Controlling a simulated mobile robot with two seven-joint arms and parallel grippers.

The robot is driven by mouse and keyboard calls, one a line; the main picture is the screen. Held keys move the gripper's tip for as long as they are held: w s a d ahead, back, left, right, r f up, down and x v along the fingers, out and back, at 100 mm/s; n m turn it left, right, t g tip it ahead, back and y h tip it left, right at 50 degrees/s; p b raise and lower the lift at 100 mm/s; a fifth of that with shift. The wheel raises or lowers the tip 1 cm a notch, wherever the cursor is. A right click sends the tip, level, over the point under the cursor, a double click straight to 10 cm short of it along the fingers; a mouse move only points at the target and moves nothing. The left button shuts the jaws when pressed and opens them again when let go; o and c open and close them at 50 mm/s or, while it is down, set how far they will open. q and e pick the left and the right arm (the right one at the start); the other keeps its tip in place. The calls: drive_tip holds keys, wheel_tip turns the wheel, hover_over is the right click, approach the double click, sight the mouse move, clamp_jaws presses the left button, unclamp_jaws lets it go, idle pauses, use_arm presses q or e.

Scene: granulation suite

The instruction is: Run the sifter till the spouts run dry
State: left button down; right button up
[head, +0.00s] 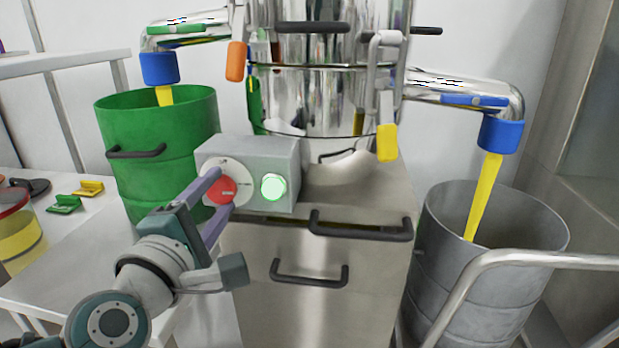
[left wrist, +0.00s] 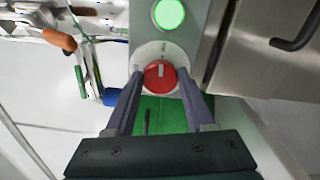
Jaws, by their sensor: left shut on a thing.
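The steel sifter (head: 310,95) stands on a steel cabinet. Its left spout (head: 161,68), with a blue cuff, pours a yellow stream into the green drum (head: 155,130). Its right spout (head: 501,135), also blue-cuffed, pours a longer yellow stream (head: 483,195) into the grey drum (head: 493,215). The control box (head: 285,150) carries a lit green button (head: 273,187) and a red knob (head: 221,190) on a white dial. My left gripper (head: 222,190) is shut on the red knob; the left wrist view shows the knob (left wrist: 160,75) between its fingertips. My right gripper is not in view.
A white table (head: 60,270) at the left holds a yellow-filled jar (head: 18,230) and small green and yellow clips (head: 88,188). A metal rail (head: 540,260) crosses in front of the grey drum. Black handles (head: 310,272) stick out from the cabinet.

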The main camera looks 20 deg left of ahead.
use_arm(q)
drive_tip(key=shift+m, duration=0.5)
drive_tip(key=shift+c, duration=1.3)
unclamp_jaws()
drive_tip(key=p+v, duration=0.2)
drive_tip(key=v, duration=0.8)
drive_tip(key=shift+w, duration=0.1)
